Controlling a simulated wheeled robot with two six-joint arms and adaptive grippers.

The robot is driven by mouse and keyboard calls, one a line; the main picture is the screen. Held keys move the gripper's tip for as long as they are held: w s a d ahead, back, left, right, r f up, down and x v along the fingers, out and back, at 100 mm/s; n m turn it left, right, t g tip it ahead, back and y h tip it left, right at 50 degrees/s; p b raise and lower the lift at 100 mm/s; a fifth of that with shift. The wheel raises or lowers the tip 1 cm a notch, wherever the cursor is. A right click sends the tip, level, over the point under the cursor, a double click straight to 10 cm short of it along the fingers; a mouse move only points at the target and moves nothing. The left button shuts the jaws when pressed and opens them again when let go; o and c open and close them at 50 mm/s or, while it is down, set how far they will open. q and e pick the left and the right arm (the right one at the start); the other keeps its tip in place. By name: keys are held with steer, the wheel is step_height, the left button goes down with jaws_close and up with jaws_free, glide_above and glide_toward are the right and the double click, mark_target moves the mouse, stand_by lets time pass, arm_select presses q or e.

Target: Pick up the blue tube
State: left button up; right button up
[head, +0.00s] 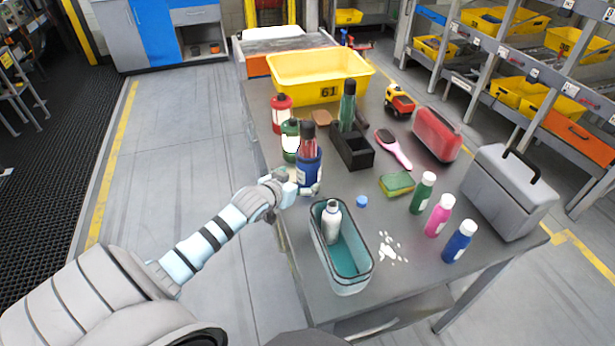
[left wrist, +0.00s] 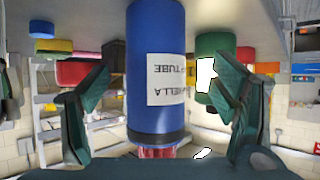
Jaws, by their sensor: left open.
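The blue tube (head: 311,172) stands upright on the grey table, with a white label and a dark-capped reddish object (head: 309,146) sticking out of its top. My left gripper (head: 297,184) is at the tube's near left side, low on it. The two fingers of the left gripper (left wrist: 163,68) are spread, one on each side of the tube, with visible gaps. The tube hides part of the far finger in the head view. My right gripper is not in view.
Green (head: 290,140) and red (head: 281,115) bottles stand close behind the tube. A black holder (head: 354,155) is to its right. A clear teal bin (head: 347,262) with a white bottle stands in front. A yellow crate (head: 290,90) is at the back.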

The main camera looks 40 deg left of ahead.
mark_target(304, 176)
arm_select(q)
steer(key=x, duration=0.2)
steer(key=b+x, duration=0.1)
steer(key=x, duration=0.3)
steer(key=shift+w+d+r, duration=0.2)
steer(key=shift+w+d, duration=0.05)
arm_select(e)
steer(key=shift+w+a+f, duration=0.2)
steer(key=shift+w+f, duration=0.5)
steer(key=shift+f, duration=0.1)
arm_select(q)
steer(key=shift+s+r, duration=0.1)
steer(key=shift+c, duration=0.6)
steer(key=c, duration=1.3)
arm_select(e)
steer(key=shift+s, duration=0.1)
arm_select(q)
steer(key=shift+r, duration=0.15)
